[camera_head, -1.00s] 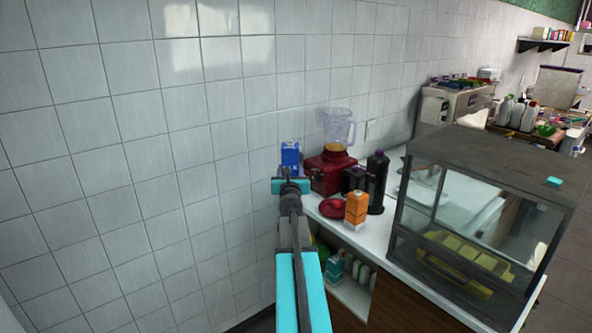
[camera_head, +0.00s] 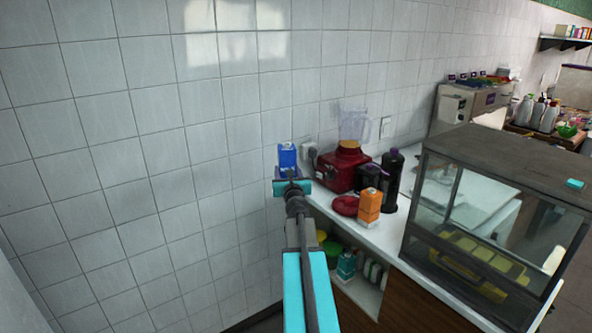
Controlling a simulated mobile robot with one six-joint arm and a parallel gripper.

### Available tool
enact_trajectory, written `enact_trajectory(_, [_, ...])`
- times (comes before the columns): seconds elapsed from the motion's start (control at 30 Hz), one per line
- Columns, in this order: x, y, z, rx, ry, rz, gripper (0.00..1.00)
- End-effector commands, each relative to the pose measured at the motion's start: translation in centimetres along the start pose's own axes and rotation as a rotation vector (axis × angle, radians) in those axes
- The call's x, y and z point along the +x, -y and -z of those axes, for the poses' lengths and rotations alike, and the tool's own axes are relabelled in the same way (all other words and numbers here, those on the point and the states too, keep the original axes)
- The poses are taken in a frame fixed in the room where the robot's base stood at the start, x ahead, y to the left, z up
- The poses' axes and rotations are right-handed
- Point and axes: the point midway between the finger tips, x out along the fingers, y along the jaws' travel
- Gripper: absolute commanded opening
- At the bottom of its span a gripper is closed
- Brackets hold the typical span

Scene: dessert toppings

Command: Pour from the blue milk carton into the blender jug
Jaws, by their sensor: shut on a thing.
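The blue milk carton (camera_head: 287,158) stands upright at the far end of my arm. My gripper (camera_head: 291,182) is shut on it; the fingers are mostly hidden behind the wrist. The carton is left of the counter's end, in front of the tiled wall. The clear blender jug (camera_head: 354,124) sits on its red base (camera_head: 343,168), to the right of the carton and apart from it. Something orange shows in the bottom of the jug.
An orange carton (camera_head: 369,206), a red lid-like disc (camera_head: 345,205) and dark bottles (camera_head: 392,180) stand in front of the blender. A glass display case (camera_head: 488,220) fills the right. A shelf (camera_head: 357,290) with cartons lies below the counter. The tiled wall is close behind.

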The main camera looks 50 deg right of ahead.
Motion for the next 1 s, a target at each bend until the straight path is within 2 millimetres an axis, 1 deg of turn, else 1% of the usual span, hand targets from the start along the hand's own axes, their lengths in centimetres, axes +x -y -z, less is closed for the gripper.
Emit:
enact_trajectory(0.27, [-0.7, -4.9, 1.2, 0.001, -0.001, -0.133, 0.17])
enact_trajectory(0.37, [-1.2, -7.3, 1.9, 0.002, -0.001, -0.201, 0.17])
enact_trajectory(0.47, [-2.0, -10.5, 2.6, 0.001, -0.001, -0.288, 0.17])
enact_trajectory(0.5, [-2.5, -11.8, 3.0, 0.001, -0.001, -0.328, 0.17])
enact_trajectory(0.57, [-3.2, -13.9, 3.6, 0.001, -0.002, -0.389, 0.17])
enact_trajectory(0.6, [-3.8, -15.4, 3.9, 0.001, -0.001, -0.431, 0.17])
enact_trajectory(0.77, [-6.5, -20.8, 5.3, 0.003, -0.001, -0.597, 0.17])
enact_trajectory(0.8, [-7.3, -22.1, 5.6, 0.002, -0.001, -0.639, 0.17])
enact_trajectory(0.87, [-8.6, -23.9, 6.0, 0.002, -0.001, -0.701, 0.17])
enact_trajectory(0.9, [-9.4, -25.2, 6.4, 0.002, -0.001, -0.744, 0.17])
enact_trajectory(1.0, [-11.8, -28.1, 7.2, 0.003, -0.001, -0.848, 0.17])
